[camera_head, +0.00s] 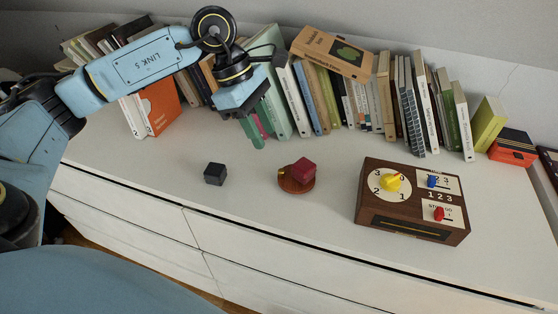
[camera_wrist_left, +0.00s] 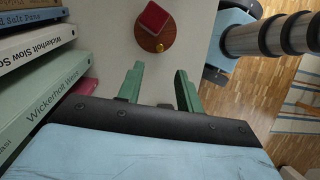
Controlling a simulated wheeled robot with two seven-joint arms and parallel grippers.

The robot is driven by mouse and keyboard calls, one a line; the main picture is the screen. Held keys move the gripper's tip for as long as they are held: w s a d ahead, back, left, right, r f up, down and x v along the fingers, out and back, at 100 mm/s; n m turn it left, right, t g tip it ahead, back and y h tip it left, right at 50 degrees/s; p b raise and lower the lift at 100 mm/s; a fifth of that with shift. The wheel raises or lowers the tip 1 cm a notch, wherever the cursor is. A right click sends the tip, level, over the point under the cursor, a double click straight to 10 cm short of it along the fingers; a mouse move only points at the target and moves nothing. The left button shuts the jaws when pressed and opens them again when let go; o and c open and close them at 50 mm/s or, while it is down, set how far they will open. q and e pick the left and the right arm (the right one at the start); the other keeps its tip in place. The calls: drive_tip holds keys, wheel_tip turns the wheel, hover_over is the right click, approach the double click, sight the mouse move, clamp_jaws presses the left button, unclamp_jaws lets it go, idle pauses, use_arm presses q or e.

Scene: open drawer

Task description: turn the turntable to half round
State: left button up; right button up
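The turntable (camera_head: 297,188) is a small round wooden disc on the white dresser top, with a red cube (camera_head: 303,170) resting on it. A small brass knob (camera_head: 281,172) shows at its left edge. In the left wrist view the turntable (camera_wrist_left: 150,43), the red cube (camera_wrist_left: 153,18) and the knob (camera_wrist_left: 160,47) show at the top, beyond my fingertips. My left gripper (camera_head: 252,128) hangs above the dresser, behind and left of the turntable. In the wrist view its green fingers (camera_wrist_left: 160,72) are apart with nothing between them. My right gripper is not in view.
A black cube (camera_head: 215,174) sits left of the turntable. A brown box (camera_head: 412,212) with a yellow-pointer dial and blue and red sliders stands to the right. A row of books (camera_head: 350,100) lines the back, close beside my left gripper. The dresser top between them is clear.

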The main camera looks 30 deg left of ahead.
sight(282, 170)
use_arm(q)
drive_tip(key=b+x, duration=0.1)
drive_tip(key=x, duration=0.7)
drive_tip(key=shift+w+d+f+b, duration=0.1)
drive_tip(key=shift+d+f+b, duration=0.05)
drive_tip(key=shift+f+b, duration=0.15)
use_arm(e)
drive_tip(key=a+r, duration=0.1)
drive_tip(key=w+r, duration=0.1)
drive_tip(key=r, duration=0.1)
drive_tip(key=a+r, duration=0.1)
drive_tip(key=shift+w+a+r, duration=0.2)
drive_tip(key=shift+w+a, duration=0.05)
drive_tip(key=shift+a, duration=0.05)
use_arm(q)
clamp_jaws()
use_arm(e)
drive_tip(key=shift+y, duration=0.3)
